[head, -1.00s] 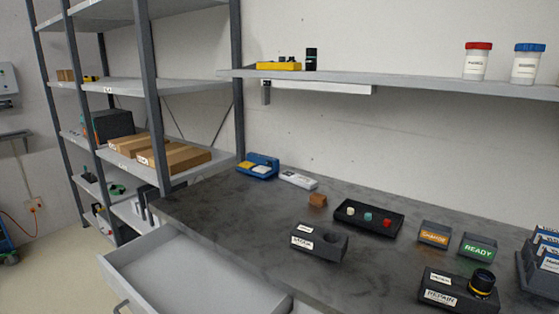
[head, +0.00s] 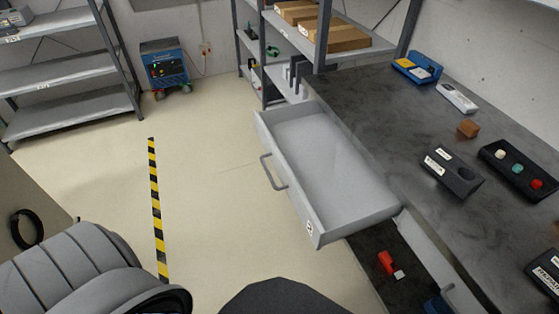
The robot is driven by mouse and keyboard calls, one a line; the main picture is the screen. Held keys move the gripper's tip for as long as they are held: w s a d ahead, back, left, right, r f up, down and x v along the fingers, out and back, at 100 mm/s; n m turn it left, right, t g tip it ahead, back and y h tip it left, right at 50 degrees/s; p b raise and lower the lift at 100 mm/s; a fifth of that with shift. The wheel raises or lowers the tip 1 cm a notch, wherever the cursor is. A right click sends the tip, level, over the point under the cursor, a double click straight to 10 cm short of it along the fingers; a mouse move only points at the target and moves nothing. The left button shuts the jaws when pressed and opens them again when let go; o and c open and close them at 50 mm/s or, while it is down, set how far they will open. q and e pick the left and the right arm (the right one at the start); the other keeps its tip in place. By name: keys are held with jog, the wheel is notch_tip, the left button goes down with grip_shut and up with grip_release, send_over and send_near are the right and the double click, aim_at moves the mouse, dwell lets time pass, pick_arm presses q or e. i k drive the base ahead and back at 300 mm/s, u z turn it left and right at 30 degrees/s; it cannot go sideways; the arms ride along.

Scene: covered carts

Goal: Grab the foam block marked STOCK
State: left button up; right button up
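A dark foam block (head: 452,170) with a round hollow in its top and white labels lies on the grey workbench (head: 395,110), right of the open drawer. Its label text is too small to read, so I cannot tell if it says STOCK. A second dark block (head: 546,272) with white labels is cut off at the right edge; its text is not clearly readable either. Neither of my grippers is in view.
An empty drawer (head: 318,165) stands open from the bench, with a lower open drawer (head: 378,247) holding a red item below it. A black tray (head: 514,168) and brown cube (head: 467,129) sit near the block. Floor left of the drawer (head: 215,190) is clear.

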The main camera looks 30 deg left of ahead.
aim_at(450, 169)
jog(key=u, duration=1.4)
jog(key=k, duration=1.15)
jog(key=z, duration=2)
jog(key=i, duration=0.5)
